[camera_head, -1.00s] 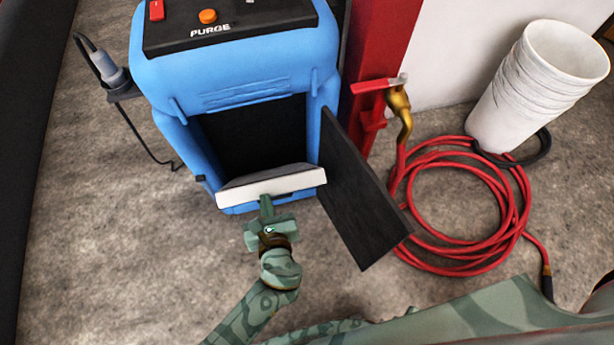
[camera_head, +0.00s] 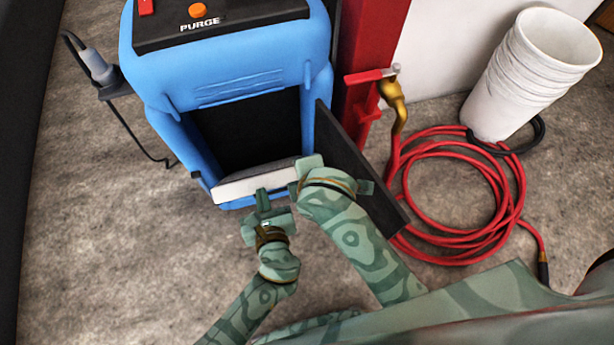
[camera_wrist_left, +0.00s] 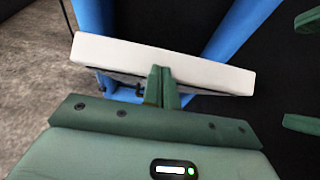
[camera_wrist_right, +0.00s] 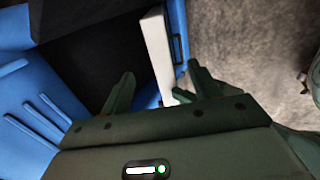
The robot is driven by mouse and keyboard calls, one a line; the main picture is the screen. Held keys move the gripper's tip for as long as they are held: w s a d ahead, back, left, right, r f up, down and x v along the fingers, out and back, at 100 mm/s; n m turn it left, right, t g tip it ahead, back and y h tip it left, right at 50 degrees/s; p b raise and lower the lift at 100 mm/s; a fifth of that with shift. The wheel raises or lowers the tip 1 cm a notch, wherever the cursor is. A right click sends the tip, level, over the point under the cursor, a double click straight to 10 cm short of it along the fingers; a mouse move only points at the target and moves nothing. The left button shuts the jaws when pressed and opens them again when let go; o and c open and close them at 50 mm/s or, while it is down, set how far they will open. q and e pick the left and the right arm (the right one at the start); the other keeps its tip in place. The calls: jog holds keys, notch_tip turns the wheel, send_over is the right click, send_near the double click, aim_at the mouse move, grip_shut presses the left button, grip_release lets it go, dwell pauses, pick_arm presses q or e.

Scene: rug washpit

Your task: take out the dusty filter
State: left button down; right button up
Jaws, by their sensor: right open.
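The dusty filter (camera_head: 238,186), a flat panel with a white front frame and grey top, sticks partly out of the blue machine's open bay. My left gripper (camera_head: 263,198) is at the middle of its front edge. In the left wrist view its fingers (camera_wrist_left: 158,82) are together against the filter's front (camera_wrist_left: 110,55), by a dark handle that they partly hide. My right gripper (camera_head: 302,177) is at the filter's right end. In the right wrist view its fingers (camera_wrist_right: 163,88) are apart, with the white frame (camera_wrist_right: 157,45) showing between them; contact cannot be told.
The blue machine (camera_head: 240,70) has its dark door (camera_head: 345,150) swung open on the right, close by my right arm. A red hose (camera_head: 440,245) lies coiled to the right, near a brass tap (camera_head: 395,100) and white buckets (camera_head: 535,75).

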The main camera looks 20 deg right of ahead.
pick_arm(q)
jog(key=shift+s+a+f, duration=0.1)
jog(key=shift+a+f, duration=0.3)
jog(key=shift+f, duration=0.2)
pick_arm(e)
jog(key=shift+f, duration=0.1)
jog(key=x, duration=1.2)
jog(key=c, duration=1.2)
jog(key=shift+w+f, duration=0.1)
jog(key=shift+f, duration=0.05)
jog(key=shift+c, duration=0.2)
pick_arm(q)
jog(key=shift+d+r, duration=0.1)
jog(key=shift+r, duration=0.55)
